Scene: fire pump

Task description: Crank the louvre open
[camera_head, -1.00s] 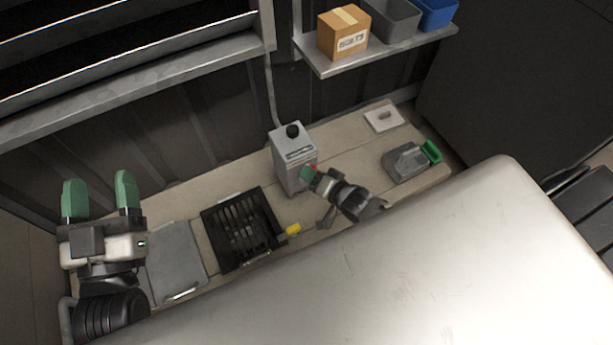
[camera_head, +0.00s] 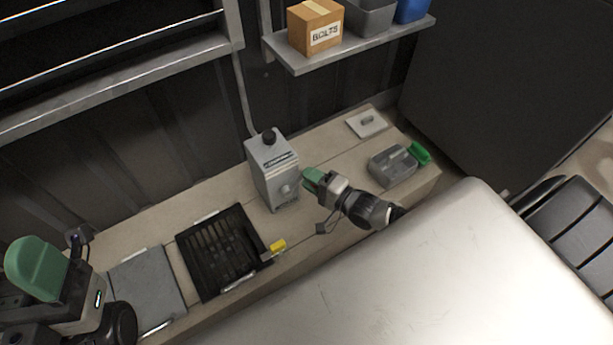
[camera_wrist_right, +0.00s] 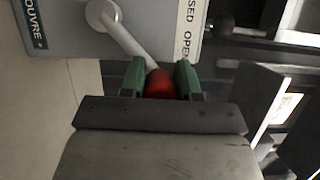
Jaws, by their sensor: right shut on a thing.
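The grey crank box (camera_head: 272,178) stands on the bench, with a black knob on top and a round hub on its front. In the right wrist view its face (camera_wrist_right: 65,28) carries partly cut-off lettering, "OUVRE" and "SED OPEN". The crank arm (camera_wrist_right: 130,42) runs from the hub down to a red knob (camera_wrist_right: 160,84). My right gripper (camera_wrist_right: 161,80) is shut on this knob, one green finger on each side. In the head view my right gripper (camera_head: 314,180) is just right of the box, hiding the knob. My left gripper (camera_head: 38,268) is at lower left, its finger gap hidden. The slatted louvre (camera_head: 110,50) is at upper left.
On the bench are a black slatted tray (camera_head: 222,250) with a yellow tab, a grey panel (camera_head: 146,283), a grey bin (camera_head: 392,167) beside a green piece, and a white plate (camera_head: 366,123). A shelf above holds a bolts box (camera_head: 316,27). A large pale rounded body (camera_head: 420,270) fills the front.

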